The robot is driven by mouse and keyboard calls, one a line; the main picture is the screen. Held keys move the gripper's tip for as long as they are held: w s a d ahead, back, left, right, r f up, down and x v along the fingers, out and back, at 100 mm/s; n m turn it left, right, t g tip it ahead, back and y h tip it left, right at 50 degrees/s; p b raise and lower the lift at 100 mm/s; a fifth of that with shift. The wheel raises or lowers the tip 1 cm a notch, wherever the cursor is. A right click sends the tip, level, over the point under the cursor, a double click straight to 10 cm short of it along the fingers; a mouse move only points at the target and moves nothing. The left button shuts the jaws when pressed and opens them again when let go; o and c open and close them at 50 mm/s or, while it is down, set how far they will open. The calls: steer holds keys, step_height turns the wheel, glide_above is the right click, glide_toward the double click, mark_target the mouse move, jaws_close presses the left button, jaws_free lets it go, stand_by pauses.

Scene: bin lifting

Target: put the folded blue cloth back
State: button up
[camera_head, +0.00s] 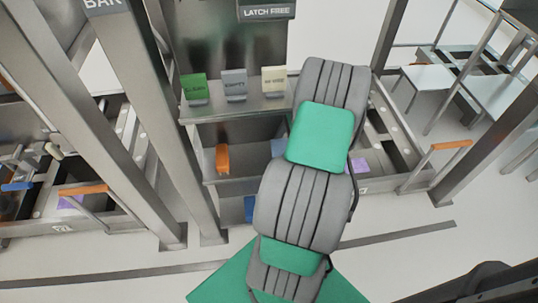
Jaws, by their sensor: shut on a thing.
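A small blue patch (278,148) shows on the middle shelf, just left of my arm, which covers part of it. A darker blue piece (249,208) shows lower down, below that shelf and also beside my arm. I cannot tell which of these, if either, is the folded blue cloth. My grey and green arm reaches up from the bottom centre across the right side of the shelf unit. My gripper does not show; the arm's upper links may hide it, so what it holds cannot be seen.
The shelf unit (245,108) carries a green block (195,89), a grey block (234,85) and a cream block (273,80) on top. An orange item (222,158) stands on its middle shelf. Metal posts (110,110) and orange-handled troughs flank it. White floor lies in front.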

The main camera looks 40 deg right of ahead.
mark_target(272, 149)
steer(key=w+a+f, duration=0.1)
steer(key=w+a+f+b, duration=0.1)
steer(key=a+f, duration=0.1)
steer(key=shift+w+a, duration=0.15)
steer(key=shift+a, duration=0.15)
steer(key=o, duration=1.3)
steer(key=shift+f, duration=0.1)
steer(key=shift+c, duration=0.2)
steer(key=p+v, duration=0.1)
steer(key=v, duration=0.4)
steer(key=shift+w+d+r+p, duration=0.1)
steer(key=shift+r+p, duration=0.2)
steer(key=shift+p, duration=0.1)
steer(key=s+d+p, duration=0.1)
steer(key=s+d, duration=0.6)
steer(key=d, duration=0.3)
steer(key=shift+f, duration=0.15)
